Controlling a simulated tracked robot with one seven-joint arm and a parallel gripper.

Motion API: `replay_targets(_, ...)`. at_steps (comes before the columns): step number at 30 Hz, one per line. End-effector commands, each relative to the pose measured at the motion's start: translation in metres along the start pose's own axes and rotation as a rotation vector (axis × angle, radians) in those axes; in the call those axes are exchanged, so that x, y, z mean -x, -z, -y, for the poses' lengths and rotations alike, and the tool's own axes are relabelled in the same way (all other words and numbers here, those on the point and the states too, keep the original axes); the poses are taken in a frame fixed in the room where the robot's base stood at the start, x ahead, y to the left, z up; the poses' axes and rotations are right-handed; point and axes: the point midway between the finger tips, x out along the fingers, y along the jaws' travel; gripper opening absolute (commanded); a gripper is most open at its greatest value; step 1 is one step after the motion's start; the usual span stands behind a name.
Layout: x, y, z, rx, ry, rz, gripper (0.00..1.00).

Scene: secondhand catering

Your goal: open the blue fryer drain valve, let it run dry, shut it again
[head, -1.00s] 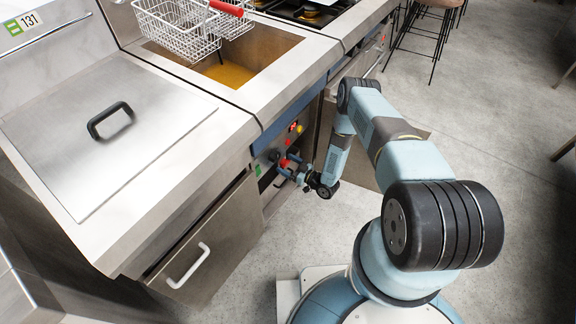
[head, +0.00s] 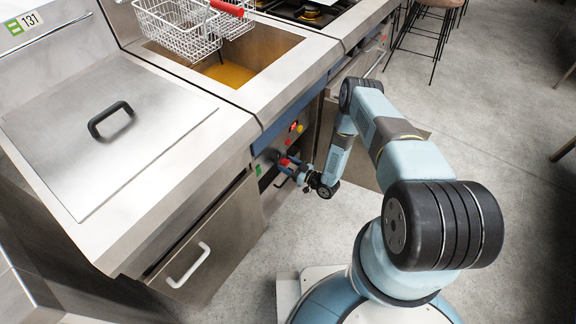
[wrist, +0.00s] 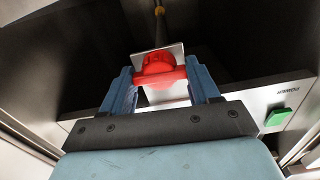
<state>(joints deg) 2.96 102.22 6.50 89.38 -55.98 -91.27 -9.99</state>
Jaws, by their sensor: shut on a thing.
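The fryer (head: 262,88) with a blue front band (head: 290,122) stands left of my arm, with yellow oil (head: 229,74) in its open well. A red valve handle (wrist: 160,68) shows in the wrist view, with a round body and a crossbar, in front of a pale metal plate. My gripper (wrist: 164,78) has its two blue fingers on either side of the crossbar and is shut on it. In the head view my gripper (head: 288,165) is at the fryer's front, below the band, and partly hides the handle. The valve's outlet cannot be made out.
A wire basket (head: 180,28) with a red grip hangs over the well. A flat lid (head: 108,135) covers the counter at left. A green button (wrist: 278,117) sits right of the handle. A cabinet door (head: 206,245) is below.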

Motion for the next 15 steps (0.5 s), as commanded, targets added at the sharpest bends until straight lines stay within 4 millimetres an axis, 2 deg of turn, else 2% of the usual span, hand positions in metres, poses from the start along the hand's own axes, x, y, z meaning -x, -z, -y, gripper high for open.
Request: replay_targets(15, 0.0016, -0.0009, -0.0037, -0.413, -0.005, 0.0, 0.3)
